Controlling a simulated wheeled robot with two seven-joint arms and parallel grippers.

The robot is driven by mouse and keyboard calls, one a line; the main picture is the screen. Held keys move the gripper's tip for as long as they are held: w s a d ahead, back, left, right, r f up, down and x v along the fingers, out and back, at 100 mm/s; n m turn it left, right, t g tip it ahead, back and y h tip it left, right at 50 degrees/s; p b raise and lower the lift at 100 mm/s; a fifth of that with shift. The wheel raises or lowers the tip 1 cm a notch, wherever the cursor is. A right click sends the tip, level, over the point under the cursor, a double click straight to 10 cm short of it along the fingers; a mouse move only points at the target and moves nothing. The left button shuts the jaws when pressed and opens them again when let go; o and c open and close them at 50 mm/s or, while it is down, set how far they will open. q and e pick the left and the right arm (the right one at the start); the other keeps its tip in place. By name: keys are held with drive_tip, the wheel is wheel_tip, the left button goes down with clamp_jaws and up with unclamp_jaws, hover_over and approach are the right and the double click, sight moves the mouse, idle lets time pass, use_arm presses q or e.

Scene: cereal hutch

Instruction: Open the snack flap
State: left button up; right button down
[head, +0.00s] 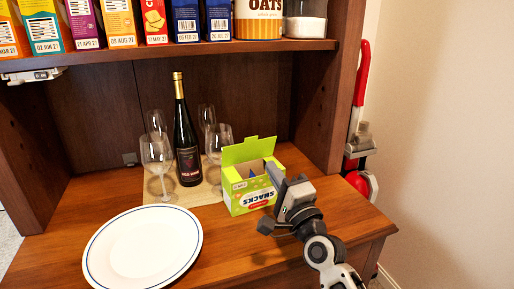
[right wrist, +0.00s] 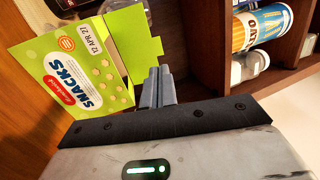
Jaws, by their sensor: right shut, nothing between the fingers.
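The green snack box (head: 251,195) stands on the wooden counter, to the right of the wine bottle. Its green flap (head: 249,151) stands raised at the back, and the box top is open, with something blue inside. In the right wrist view the box (right wrist: 72,78) appears tilted, with its SNACKS label visible. My right gripper (head: 272,178) is at the box's right side near the top edge, shut and empty. Its fingers (right wrist: 157,86) show close beside the box in the wrist view; I cannot tell whether they touch it. My left gripper is not in view.
A wine bottle (head: 187,140) and several wine glasses (head: 157,160) stand left of and behind the box. A white plate (head: 143,247) lies front left. A shelf (head: 180,51) with cereal boxes and an oats canister (head: 259,18) hangs above. The counter's right front is mostly clear.

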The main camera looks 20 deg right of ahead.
sight(252, 139)
drive_tip(key=x, duration=0.8)
drive_tip(key=shift+w, duration=0.35)
